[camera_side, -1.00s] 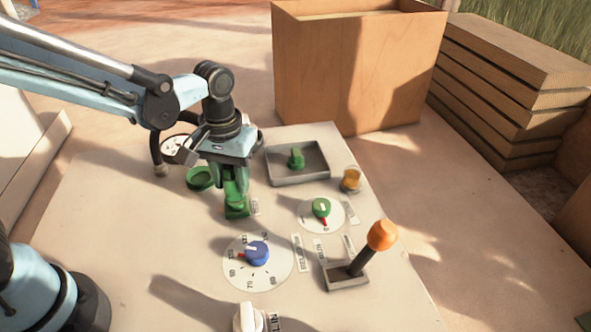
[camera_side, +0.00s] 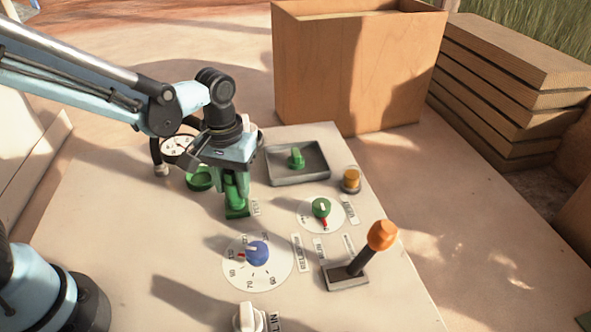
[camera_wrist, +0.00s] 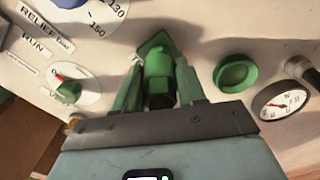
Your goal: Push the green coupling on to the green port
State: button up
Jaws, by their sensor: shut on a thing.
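My gripper (camera_side: 236,190) points down over the green port (camera_side: 237,213), whose square green base sits on the pale panel. In the wrist view my gripper (camera_wrist: 159,68) is shut on the green coupling (camera_wrist: 158,82), a cylinder with a dark end toward me, between its two green fingers. The coupling stands over the diamond-looking port base (camera_wrist: 156,41), in line with it. The contact between coupling and port is hidden, so I cannot tell how far on it sits.
A green round cap (camera_side: 199,179) and a gauge (camera_side: 176,149) stand left of the gripper. A grey tray (camera_side: 318,177) with a green handle (camera_side: 297,158) is behind right. A green knob (camera_side: 321,207), blue knob (camera_side: 256,252) and orange-topped lever (camera_side: 382,236) stand nearer.

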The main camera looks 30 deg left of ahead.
jog(key=shift+f, duration=0.1)
jog(key=o, duration=1.2)
jog(key=shift+c, duration=0.2)
notch_tip(320, 180, up, 12)
jog(key=shift+s+a, duration=0.25)
jog(key=s+a+f+m+t, duration=0.3)
jog(key=s+a+t, duration=0.2)
jog(key=a+t, duration=0.1)
jog(key=shift+s+a+m+t, duration=0.2)
jog(key=shift+s+m+t, duration=0.15)
jog(key=shift+t, duration=0.25)
